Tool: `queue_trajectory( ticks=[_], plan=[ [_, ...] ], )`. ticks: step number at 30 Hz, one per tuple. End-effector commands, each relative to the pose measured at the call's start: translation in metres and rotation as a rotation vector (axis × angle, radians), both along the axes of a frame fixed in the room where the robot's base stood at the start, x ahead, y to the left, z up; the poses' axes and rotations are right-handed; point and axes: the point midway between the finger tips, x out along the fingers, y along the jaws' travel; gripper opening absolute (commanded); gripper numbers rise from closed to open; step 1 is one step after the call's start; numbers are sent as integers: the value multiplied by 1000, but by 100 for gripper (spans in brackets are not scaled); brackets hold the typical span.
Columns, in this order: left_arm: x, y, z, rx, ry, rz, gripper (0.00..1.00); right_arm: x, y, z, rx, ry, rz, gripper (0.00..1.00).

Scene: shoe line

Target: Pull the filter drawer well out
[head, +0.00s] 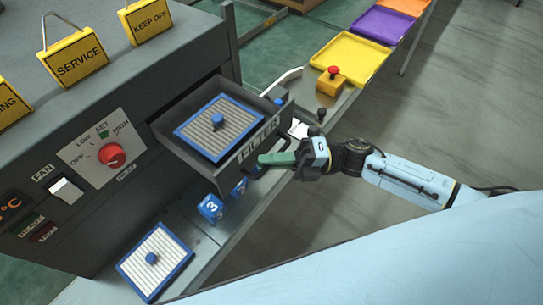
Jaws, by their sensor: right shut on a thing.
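The filter drawer (181,158) is a dark grey box labelled FILTER on its front, and it sticks out of the grey machine. My right gripper (268,160), with green fingers, is shut on the drawer's handle at the front panel. My left gripper is not in view.
A second blue-framed filter (147,271) lies on the shelf below the drawer. Blue numbered blocks (210,207) stand beside it. A red button on a yellow box (331,79) and a yellow tray (350,57) are beyond. The floor on the right is clear.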

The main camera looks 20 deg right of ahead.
Motion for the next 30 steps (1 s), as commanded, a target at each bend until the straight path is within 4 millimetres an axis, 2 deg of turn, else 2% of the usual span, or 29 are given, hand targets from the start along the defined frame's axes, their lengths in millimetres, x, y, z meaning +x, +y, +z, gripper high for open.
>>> queue_trajectory(
  ticks=[5, 6, 10, 18, 22, 26, 30],
  plan=[
    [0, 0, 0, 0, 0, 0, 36, 0, -1, 0, -1, -2, 0, 0],
    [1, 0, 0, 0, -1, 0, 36, 0, -1, 0, -1, -2, 0, 16],
    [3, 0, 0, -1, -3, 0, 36, 0, -1, 0, -1, -1, 0, 32],
    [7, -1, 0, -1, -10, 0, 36, 0, -1, 0, 0, -1, -1, 32],
    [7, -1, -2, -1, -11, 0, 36, -2, -9, -3, -2, 1, -2, 32],
    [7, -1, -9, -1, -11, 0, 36, -6, -31, -7, -5, 1, -3, 32],
    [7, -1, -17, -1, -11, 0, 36, -12, -62, -12, -6, 1, -3, 32]
  ],
)
